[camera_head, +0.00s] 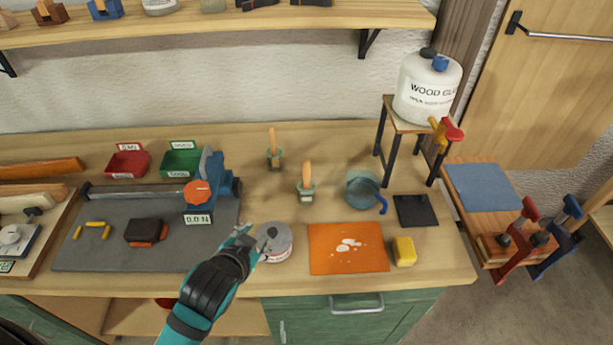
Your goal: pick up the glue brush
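Two upright brushes with orange-tan handles stand in small greenish holders on the workbench: a rear brush (271,139) and a front brush (307,173). Their lower ends are hidden in the holders. I cannot tell which one is the glue brush. My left gripper (251,241) reaches in from the lower edge, its fingertips apart, right beside a round grey tin (275,242). I see nothing held between the fingers. Both brushes stand farther back and to the right of this gripper. My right gripper is out of view.
A round blue-grey pot (361,190), an orange mat (331,262) with pale blobs, a yellow block (404,251) and a dark pad (415,210) lie to the right. A blue clamp device (215,180) stands left. A glue jug (426,88) sits on a raised stand.

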